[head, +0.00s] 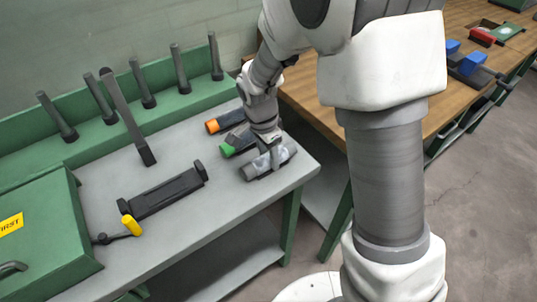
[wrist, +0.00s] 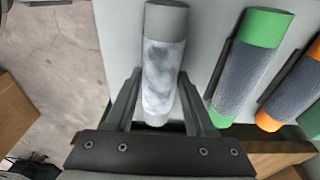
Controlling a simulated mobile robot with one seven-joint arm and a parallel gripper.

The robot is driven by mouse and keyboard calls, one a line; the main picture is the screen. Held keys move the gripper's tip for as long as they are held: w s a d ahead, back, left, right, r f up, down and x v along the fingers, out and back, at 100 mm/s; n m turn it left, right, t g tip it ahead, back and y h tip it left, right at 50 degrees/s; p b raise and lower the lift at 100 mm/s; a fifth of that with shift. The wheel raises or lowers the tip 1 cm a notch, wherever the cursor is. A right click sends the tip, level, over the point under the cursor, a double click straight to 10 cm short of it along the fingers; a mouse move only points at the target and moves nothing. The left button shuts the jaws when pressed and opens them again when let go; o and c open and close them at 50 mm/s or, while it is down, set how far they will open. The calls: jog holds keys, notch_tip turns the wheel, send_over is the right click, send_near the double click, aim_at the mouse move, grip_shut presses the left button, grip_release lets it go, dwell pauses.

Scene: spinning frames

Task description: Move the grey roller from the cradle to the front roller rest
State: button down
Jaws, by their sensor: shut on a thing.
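The grey roller (head: 252,173), with grey ends and a mottled pale middle, is at the right end of the grey bench, nearest the front edge of the roller group. My gripper (head: 268,158) reaches down over it and is shut on its middle. In the wrist view the roller (wrist: 164,60) lies between the two dark fingers (wrist: 159,85). I cannot tell whether it still touches the cradle, which is mostly hidden under the rollers. A black rest (head: 167,196) with raised ends stands empty on the bench, left of my gripper.
A green-ended roller (head: 228,150) and an orange-ended roller (head: 212,126) lie close behind the grey one. A green box (head: 45,235) and a yellow-knobbed crank (head: 132,225) are at the left. Several dark pegs (head: 146,95) and a leaning bar (head: 125,115) line the back.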

jog(key=shift+c, duration=0.9)
grip_release()
notch_tip(320, 180, up, 17)
jog(key=s+a+p, duration=0.1)
jog(key=p, duration=0.1)
jog(key=shift+a+r, duration=0.2)
jog(key=shift+a, duration=0.2)
jog(key=shift+s, duration=0.1)
jog(key=s+d+r+n+t+p, duration=0.1)
jog(key=s+d+r+n+t, duration=0.1)
jog(key=s+d+r+n, duration=0.2)
jog(key=s+d+r+n+t+y+p, duration=0.1)
jog(key=s+d+r+n, duration=0.4)
jog(key=s+d, duration=0.5)
jog(key=s+n+t, duration=0.1)
jog(key=s+n, duration=0.1)
jog(key=s, duration=0.1)
jog(key=shift+s+d+t, duration=0.2)
jog(key=shift+t, duration=0.2)
